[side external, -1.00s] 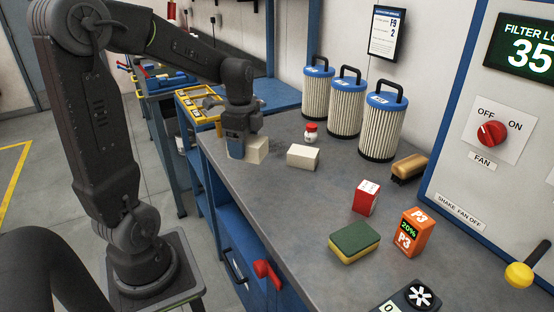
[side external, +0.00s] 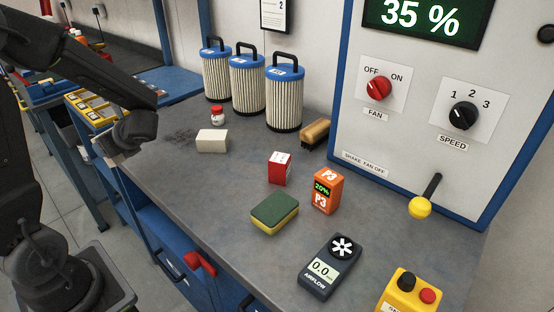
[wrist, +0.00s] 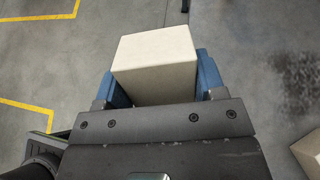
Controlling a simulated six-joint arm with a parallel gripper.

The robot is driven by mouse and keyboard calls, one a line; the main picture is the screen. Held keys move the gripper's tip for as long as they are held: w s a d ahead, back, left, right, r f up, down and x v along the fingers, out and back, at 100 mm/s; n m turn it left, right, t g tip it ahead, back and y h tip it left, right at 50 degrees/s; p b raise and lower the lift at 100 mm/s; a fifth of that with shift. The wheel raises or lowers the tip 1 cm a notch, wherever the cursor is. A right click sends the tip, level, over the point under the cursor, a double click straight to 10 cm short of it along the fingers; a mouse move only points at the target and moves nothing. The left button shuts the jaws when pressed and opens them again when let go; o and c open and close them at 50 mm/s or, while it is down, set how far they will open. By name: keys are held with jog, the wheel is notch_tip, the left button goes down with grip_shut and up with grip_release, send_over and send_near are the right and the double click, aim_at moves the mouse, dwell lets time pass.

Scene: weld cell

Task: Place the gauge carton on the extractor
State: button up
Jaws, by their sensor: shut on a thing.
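My gripper (wrist: 160,88) is shut on a plain cream carton (wrist: 155,62), with a blue jaw on each side of it in the wrist view. The carton bears no readable label, so I cannot confirm it is the gauge carton. In the side view my arm's end hangs near the bench's left edge, and the held carton cannot be made out there. A second plain cream box (side external: 212,141) lies on the bench and shows in the wrist view's lower right corner (wrist: 310,152). The extractor (side external: 385,135) is the blue-framed white cabinet with display, knobs and lever.
On the bench (side external: 215,185) stand three filters (side external: 283,103), a red-capped jar (side external: 217,116), a brush (side external: 315,133), a red-white box (side external: 280,168), an orange P3 box (side external: 327,192), a sponge (side external: 274,214), an airflow meter (side external: 330,268) and a yellow button box (side external: 408,292).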

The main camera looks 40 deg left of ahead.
jog(key=w+r+m+t+y, duration=0.3)
jog(key=w+m+t+y, duration=0.3)
jog(key=w+t, duration=0.4)
jog(key=shift+m+h, duration=0.6)
jog(key=shift+w+d+f, duration=0.1)
jog(key=shift+d+f, duration=0.05)
jog(key=shift+f, duration=4)
jog(key=o, duration=1.1)
jog(key=shift+f, duration=0.15)
